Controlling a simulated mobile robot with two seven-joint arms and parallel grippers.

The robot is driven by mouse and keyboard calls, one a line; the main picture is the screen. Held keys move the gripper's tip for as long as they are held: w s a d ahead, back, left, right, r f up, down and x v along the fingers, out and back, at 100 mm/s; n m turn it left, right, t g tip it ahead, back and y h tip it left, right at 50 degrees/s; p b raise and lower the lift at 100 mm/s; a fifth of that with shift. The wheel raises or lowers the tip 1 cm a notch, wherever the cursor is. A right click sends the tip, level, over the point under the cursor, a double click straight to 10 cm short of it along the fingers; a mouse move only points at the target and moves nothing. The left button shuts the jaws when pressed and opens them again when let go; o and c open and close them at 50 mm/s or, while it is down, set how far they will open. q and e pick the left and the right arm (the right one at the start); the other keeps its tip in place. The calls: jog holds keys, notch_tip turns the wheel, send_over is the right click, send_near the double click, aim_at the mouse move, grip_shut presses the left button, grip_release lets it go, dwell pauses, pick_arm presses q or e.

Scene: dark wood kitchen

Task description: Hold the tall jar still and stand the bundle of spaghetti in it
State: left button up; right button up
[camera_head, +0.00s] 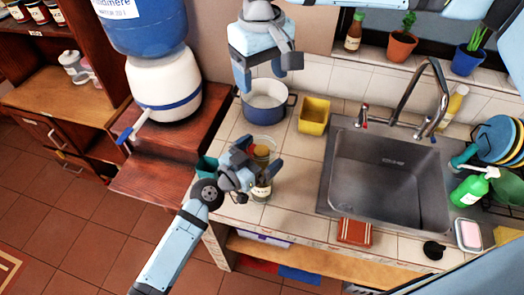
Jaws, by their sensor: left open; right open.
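My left gripper (260,158) is open at the left end of the tiled counter. A clear glass jar (263,148) with something tan or amber showing in it is behind and between its fingers; the gripper hides part of it, and I cannot tell whether they touch. A small labelled jar (262,189) stands just in front, partly hidden by the gripper. My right gripper (270,72) is open and empty, pointing down above the blue pot. I cannot make out the spaghetti bundle for certain.
A blue-rimmed pot (250,112) and yellow container (313,115) stand behind the jars. A teal item (207,166) is at the counter's left edge. The steel sink (385,180) with its tall tap is to the right. Tiles between jars and sink are clear.

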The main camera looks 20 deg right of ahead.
pick_arm(q)
jog(key=v, duration=1.1)
jog(key=shift+s+a, duration=0.15)
jog(key=shift+a, duration=0.05)
jog(key=shift+a, duration=0.1)
